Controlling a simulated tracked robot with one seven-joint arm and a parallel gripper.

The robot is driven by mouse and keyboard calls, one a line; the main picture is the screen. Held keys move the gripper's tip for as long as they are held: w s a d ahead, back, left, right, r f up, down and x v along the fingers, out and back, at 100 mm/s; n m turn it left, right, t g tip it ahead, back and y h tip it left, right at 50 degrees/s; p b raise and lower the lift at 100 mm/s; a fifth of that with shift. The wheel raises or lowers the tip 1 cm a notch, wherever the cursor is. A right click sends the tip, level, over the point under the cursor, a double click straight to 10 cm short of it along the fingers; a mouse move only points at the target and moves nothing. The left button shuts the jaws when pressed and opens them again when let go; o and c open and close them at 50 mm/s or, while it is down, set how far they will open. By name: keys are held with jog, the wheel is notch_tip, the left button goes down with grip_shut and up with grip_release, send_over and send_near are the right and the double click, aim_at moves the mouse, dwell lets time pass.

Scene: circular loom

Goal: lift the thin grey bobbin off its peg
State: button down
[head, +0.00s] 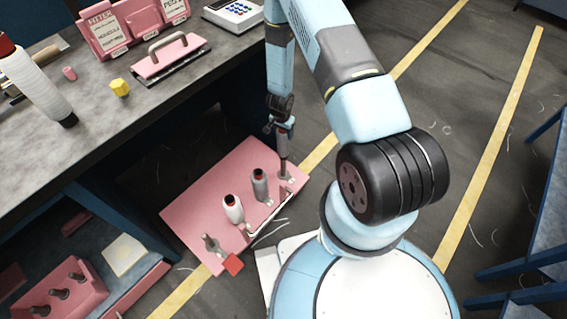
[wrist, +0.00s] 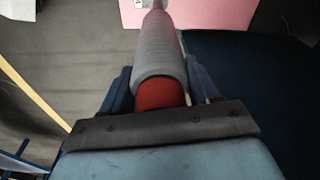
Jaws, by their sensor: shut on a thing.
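The thin grey bobbin (wrist: 158,45) has a red end (wrist: 160,93) and sits between the two dark blue fingers of my gripper (wrist: 160,92) in the wrist view. My gripper is shut on it near the red end. In the head view my gripper (head: 281,124) points down over the back right corner of the pink peg board (head: 200,190), with the bobbin (head: 284,145) upright below it. The bobbin's far end lies over the board in the wrist view. I cannot tell whether its lower end is clear of the peg.
A thicker grey bobbin (head: 260,186) and a white bobbin (head: 234,209) stand on the same board, close by. A bare peg (head: 212,245) is at its front, by a red tag (head: 233,264). The grey bench (head: 150,105) stands to the left; open floor lies to the right.

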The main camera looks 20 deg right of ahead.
jog(key=shift+r, duration=0.3)
jog(key=shift+r, duration=3.75)
